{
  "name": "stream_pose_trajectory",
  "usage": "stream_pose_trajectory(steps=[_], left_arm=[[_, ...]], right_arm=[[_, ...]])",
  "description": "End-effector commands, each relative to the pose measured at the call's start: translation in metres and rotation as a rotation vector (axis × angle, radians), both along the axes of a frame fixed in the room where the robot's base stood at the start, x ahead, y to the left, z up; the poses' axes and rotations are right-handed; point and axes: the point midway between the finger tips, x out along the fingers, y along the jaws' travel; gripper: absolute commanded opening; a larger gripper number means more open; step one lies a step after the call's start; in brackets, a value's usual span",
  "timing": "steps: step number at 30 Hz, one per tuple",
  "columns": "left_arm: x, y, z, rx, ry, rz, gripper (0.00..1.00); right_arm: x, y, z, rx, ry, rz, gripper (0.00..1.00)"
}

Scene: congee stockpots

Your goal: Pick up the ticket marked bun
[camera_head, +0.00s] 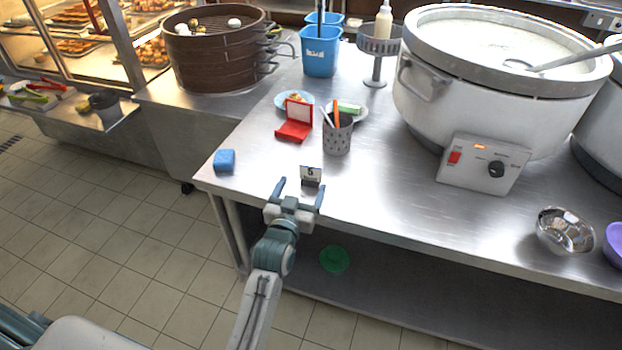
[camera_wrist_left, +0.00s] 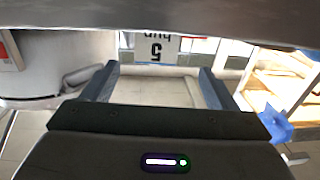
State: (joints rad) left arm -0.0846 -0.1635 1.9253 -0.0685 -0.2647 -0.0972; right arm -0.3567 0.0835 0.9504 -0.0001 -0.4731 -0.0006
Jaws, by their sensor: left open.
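The ticket (camera_head: 311,171) is a small white card with a black 5, standing in a dark holder near the front edge of the steel table (camera_head: 390,190). In the left wrist view the ticket (camera_wrist_left: 157,46) appears upside down, with 5 and the word bun on it. My left gripper (camera_head: 300,189) is open and empty, just in front of the ticket. In the left wrist view its two fingers (camera_wrist_left: 155,82) point toward the card, which shows between and beyond them. My right gripper is not in view.
Behind the ticket stand a grey perforated cup (camera_head: 337,138) with utensils and an open red box (camera_head: 294,122). A large congee pot (camera_head: 480,90) is at right, with a metal bowl (camera_head: 565,231) nearer the front edge.

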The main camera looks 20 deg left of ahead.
Motion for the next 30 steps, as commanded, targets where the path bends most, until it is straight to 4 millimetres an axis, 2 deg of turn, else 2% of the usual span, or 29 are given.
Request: stream_pose_trajectory(steps=[5, 10, 13, 22, 23, 30], left_arm=[[0.014, -0.001, 0.001, 0.001, 0.001, 0.000, 0.80], [0.040, -0.005, 0.001, 0.001, 0.000, -0.001, 0.80], [0.051, -0.004, 0.000, 0.002, 0.000, -0.001, 0.80], [0.057, -0.004, -0.002, 0.000, 0.001, -0.001, 0.80], [0.057, -0.004, -0.002, 0.000, 0.001, -0.001, 0.78], [0.057, -0.004, -0.002, 0.000, 0.002, -0.001, 0.31]], right_arm=[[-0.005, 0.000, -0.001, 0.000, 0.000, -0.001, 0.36], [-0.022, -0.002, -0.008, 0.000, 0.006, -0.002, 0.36], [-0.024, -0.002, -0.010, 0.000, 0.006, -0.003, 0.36], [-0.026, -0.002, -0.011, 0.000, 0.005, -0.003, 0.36], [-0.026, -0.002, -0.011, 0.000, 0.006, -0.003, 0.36], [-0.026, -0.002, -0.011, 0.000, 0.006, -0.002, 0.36]])
